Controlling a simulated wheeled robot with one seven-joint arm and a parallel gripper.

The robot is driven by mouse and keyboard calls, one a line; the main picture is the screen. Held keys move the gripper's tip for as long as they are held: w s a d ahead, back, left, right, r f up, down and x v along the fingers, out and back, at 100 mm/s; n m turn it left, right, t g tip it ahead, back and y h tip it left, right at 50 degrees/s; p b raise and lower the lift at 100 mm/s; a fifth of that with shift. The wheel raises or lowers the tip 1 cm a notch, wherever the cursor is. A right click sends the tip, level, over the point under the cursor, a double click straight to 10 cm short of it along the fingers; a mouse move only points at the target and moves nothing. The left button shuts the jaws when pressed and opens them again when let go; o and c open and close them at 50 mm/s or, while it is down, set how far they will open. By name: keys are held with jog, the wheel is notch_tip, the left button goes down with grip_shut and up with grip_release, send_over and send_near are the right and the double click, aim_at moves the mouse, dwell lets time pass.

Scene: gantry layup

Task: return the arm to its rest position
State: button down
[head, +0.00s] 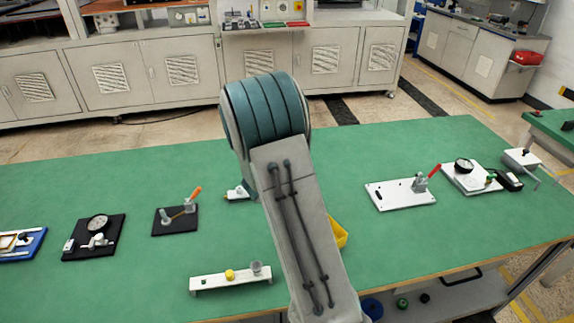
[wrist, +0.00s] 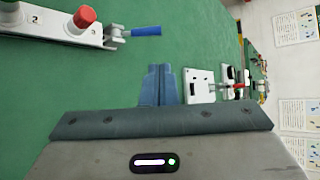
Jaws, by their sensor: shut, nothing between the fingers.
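My gripper (wrist: 159,72) shows in the wrist view with its two blue-grey fingers together and nothing between them. It is above the green table (wrist: 205,40), and I cannot tell how high. In the head view my arm stands upright in the middle, in front of the green table (head: 330,185); my gripper is not visible there. A white rail with a red knob (wrist: 84,17) and a blue-handled lever (wrist: 145,30) is at the upper left of the wrist view, apart from the fingers.
A white plate with a red-handled clamp (head: 400,193) and a dial gauge fixture (head: 470,178) are on the right. Black fixtures (head: 95,238) (head: 175,220) are on the left. A white strip (head: 230,280) lies near the front. A yellow bin (head: 338,235) is partly hidden behind my arm.

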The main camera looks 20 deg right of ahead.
jog(key=s+a+r+n+t+y, duration=0.1)
jog(key=s+a+r+n+y, duration=0.2)
jog(key=a+r+n+y, duration=0.4)
jog(key=s+a+r+n+t+y, duration=0.25)
jog(key=a+r+n, duration=0.25)
jog(key=a+n, duration=0.55)
jog(key=s+r+n+g, duration=0.2)
jog(key=s+n+g, duration=0.4)
jog(key=s+n, duration=1.1)
jog(key=s, duration=0.6)
jog(key=shift+s+a+r+n+g+y, duration=0.15)
jog(key=shift+s+r+n+g+y, duration=0.05)
jog(key=shift+s+n+g+y, duration=0.15)
